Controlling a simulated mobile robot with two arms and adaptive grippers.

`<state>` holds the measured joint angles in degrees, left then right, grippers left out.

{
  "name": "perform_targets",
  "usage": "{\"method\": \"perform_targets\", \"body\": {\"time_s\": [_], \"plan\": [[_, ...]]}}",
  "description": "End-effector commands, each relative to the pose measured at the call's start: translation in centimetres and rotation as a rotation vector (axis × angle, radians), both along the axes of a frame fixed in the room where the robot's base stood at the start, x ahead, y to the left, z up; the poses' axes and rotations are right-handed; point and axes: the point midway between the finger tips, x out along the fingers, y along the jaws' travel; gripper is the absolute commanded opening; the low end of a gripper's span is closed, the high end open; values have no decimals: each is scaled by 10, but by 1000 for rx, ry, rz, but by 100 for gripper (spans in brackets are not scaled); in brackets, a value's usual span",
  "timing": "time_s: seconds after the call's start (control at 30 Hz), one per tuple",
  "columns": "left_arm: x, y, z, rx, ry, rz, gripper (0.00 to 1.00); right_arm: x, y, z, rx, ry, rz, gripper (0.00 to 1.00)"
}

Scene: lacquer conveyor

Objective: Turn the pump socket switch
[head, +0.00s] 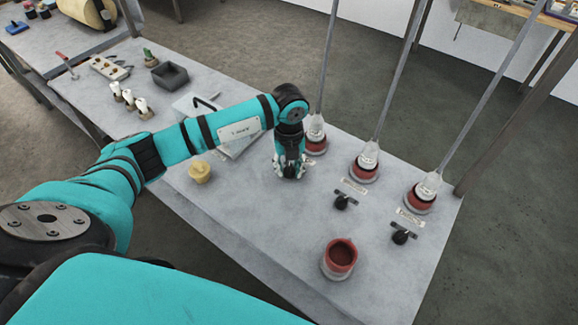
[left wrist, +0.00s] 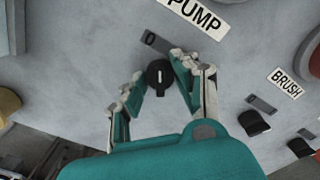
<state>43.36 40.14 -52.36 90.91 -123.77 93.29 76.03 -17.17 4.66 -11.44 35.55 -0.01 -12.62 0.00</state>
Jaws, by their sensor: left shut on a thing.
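The pump switch is a round black knob with a white mark (left wrist: 159,77), seen in the left wrist view in front of the white PUMP label (left wrist: 196,14). A small dark plate (left wrist: 156,41) lies between knob and label. In the head view the gripper hides the knob. My right gripper is not in view.
The BRUSH label (left wrist: 286,83) and its black knob (left wrist: 253,122) are nearby. Red pots (head: 365,169) with rods above line the back. An open red pot (head: 340,256) stands in front. A yellow object (head: 200,172) and grey box (head: 170,75) are to the left.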

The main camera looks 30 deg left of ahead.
Motion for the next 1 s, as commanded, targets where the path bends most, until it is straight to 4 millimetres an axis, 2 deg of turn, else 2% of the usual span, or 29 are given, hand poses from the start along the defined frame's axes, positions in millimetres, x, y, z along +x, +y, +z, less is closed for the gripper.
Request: {"method": "perform_targets", "body": {"time_s": [0.2, 0.23, 0.4, 0.67, 0.77, 0.87, 1.0], "plan": [[1, 0, 2, -1, -4, 1, 0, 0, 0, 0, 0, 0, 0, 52], [1, 0, 2, -1, -4, 1, 31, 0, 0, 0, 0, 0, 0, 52], [1, 0, 1, 0, -3, 0, 52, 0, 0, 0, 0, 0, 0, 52], [1, 0, 1, 0, -1, -1, 52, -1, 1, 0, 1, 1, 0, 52], [1, 0, 8, -1, -3, -1, 52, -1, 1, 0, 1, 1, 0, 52], [1, 0, 22, -1, -5, -2, 52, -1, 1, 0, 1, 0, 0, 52], [2, 0, 52, 1, -7, -1, 52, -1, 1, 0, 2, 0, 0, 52]]}}
